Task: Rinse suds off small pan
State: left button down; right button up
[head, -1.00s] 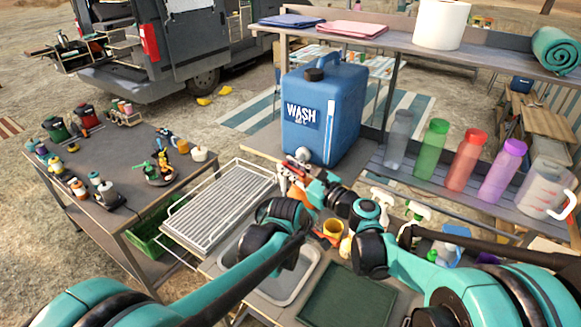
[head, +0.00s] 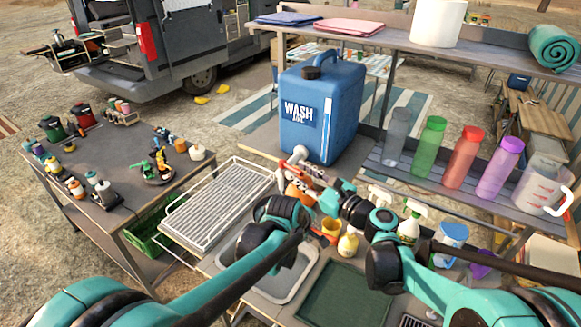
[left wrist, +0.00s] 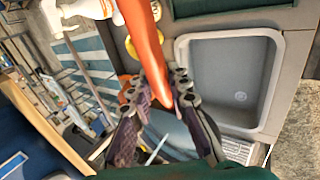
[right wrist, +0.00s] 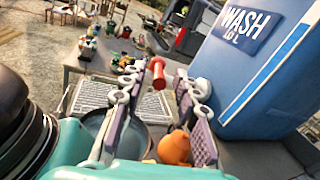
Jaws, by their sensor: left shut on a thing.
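The small pan shows as a blue-grey round shape in the right wrist view (right wrist: 122,130), and partly below the fingers in the left wrist view (left wrist: 186,142). My left gripper (left wrist: 163,98) is shut on its orange handle (left wrist: 148,50). My right gripper (right wrist: 158,88) is open, with a red cylindrical piece (right wrist: 157,72) showing between its fingertips, clear of both. In the head view my right gripper (head: 291,180) is just below the spigot (head: 299,154) of the blue wash jug (head: 305,90). The left gripper is mostly hidden there by its arm. I cannot make out suds or water.
The grey sink basin (left wrist: 232,80) lies beside the left gripper. A wire drying rack (head: 195,225) is left of it, a green mat (head: 345,298) right. Coloured bottles (head: 463,158) line the shelf.

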jog(key=v, duration=0.7)
